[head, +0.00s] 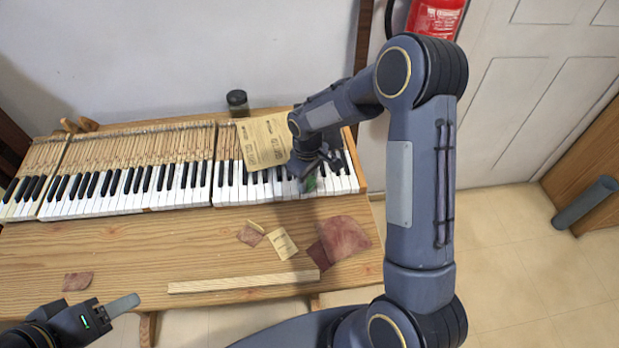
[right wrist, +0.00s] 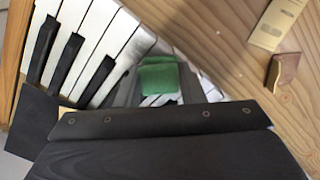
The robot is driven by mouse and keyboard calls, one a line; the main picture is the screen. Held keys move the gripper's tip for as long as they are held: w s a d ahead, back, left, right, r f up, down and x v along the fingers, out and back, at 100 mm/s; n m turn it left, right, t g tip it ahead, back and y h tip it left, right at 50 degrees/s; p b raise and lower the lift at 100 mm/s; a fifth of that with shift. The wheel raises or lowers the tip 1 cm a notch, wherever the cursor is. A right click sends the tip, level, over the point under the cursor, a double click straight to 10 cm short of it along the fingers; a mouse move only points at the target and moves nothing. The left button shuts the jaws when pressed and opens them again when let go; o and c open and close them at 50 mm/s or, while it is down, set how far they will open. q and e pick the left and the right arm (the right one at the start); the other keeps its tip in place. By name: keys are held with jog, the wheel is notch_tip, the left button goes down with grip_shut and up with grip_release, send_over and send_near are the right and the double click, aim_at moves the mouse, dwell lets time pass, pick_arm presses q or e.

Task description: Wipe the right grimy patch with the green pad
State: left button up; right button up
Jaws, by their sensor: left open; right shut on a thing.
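The small green pad (head: 310,184) is at the right part of the piano keyboard, low over or on the white keys. It also shows in the right wrist view (right wrist: 158,76), between the grey fingers. My right gripper (head: 307,172) is shut on the pad and points down at the keys. I cannot tell from these views whether the pad touches the keys. The right grimy patch cannot be made out clearly; the arm and gripper cover part of the keys there. My left gripper (head: 112,308) is open and empty at the lower left, in front of the bench, away from the keyboard.
The keyboard (head: 130,189) lies along the wooden bench (head: 150,245). A tan paper sheet (head: 263,141) lies close left of my right gripper. A dark jar (head: 238,103) stands behind. Reddish scraps (head: 343,237) and a wooden strip (head: 243,281) lie in front.

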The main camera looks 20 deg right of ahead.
aim_at(310, 179)
jog(key=r, duration=0.1)
jog(key=r+p, duration=0.1)
jog(key=r, duration=0.2)
jog(key=shift+s+d, duration=0.1)
jog(key=shift+d, duration=0.15)
jog(key=shift+a+r+p, duration=0.15)
jog(key=shift+r+p, duration=0.5)
pick_arm(q)
jog(key=shift+d+r+p, duration=0.25)
jog(key=shift+r+p, duration=0.15)
jog(key=shift+r, duration=0.75)
jog(key=shift+d+r+p, duration=0.2)
jog(key=shift+r+p, duration=0.15)
jog(key=shift+r, duration=0.8)
pick_arm(e)
jog(key=shift+r, duration=1.25)
